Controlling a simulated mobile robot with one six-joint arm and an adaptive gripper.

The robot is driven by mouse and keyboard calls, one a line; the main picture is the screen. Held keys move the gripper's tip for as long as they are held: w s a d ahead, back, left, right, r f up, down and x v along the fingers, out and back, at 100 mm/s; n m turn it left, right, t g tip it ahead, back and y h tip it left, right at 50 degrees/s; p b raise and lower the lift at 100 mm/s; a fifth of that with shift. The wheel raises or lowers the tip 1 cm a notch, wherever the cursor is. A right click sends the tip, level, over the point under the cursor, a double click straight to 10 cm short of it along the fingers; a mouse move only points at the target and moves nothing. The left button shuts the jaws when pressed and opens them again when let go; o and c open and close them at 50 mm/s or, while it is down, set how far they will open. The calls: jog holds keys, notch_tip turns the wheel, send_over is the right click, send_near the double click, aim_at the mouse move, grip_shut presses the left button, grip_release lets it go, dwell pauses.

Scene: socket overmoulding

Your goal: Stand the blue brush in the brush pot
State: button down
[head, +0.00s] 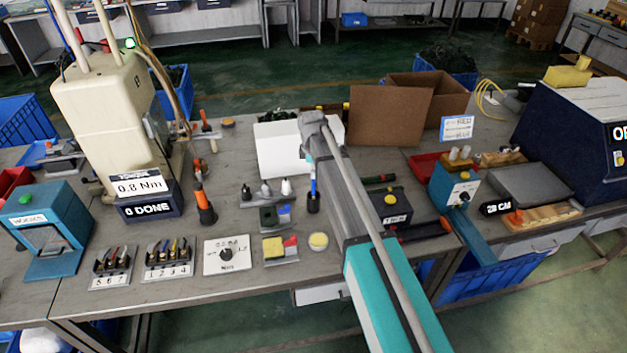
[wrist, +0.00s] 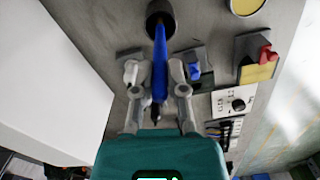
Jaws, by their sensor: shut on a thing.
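The blue brush (wrist: 160,62) is held between the two fingers of my gripper (wrist: 156,74) in the wrist view. Its far end overlaps the dark mouth of the brush pot (wrist: 159,8) at the top of that view. In the head view the blue brush (head: 313,186) is upright, just over the black brush pot (head: 313,203), with its lower end at the pot's mouth. I cannot tell how far inside it is. My gripper in the head view is mostly hidden by my arm.
Left of the pot stand several small bottles (head: 266,189). A white panel (head: 278,148) stands behind. A black box with a yellow button (head: 391,204) is at the right.

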aim_at(313, 195)
jog(key=shift+f+b, duration=1.5)
jog(key=shift+f, duration=0.25)
jog(key=c, duration=0.7)
grip_release()
jog(key=r+p, duration=1.2)
jog(key=shift+a+r, duration=0.15)
jog(key=shift+a, duration=0.05)
